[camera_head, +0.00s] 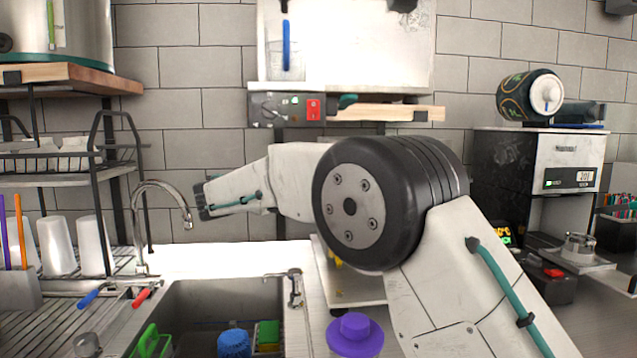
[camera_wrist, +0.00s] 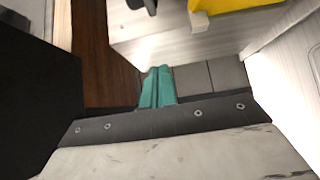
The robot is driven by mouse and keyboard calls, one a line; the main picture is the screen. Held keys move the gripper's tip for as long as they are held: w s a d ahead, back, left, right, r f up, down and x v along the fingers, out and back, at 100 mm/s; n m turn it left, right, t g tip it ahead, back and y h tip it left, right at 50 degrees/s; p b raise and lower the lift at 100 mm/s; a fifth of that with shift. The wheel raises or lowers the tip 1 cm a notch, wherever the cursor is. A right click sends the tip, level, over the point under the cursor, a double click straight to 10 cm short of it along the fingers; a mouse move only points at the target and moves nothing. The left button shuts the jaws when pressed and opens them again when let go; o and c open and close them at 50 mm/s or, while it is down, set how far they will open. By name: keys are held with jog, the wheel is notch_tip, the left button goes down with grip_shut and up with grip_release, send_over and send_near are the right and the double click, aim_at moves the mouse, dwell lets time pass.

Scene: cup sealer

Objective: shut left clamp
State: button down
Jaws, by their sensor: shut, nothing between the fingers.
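The cup sealer (camera_head: 540,190) stands at the right in the head view, with a lit display on its front and a patterned film roll (camera_head: 530,95) on top. I cannot make out the left clamp in either view. In the wrist view, the teal fingers of my gripper (camera_wrist: 157,87) are together, with nothing visible between them. My arm crosses the middle of the head view, left of the sealer. I cannot pick out the fingers in the head view.
A sink (camera_head: 215,305) with a faucet (camera_head: 160,195) lies at the lower left. A purple lidded object (camera_head: 355,335) stands beside it. A rack with white cups (camera_head: 57,245) is at the left. A yellow object (camera_wrist: 232,4) shows at the wrist view's top.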

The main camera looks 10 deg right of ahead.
jog(key=x, duration=1)
jog(key=s, duration=0.1)
jog(key=s+d, duration=0.1)
jog(key=s, duration=0.1)
jog(key=shift+s+d, duration=0.35)
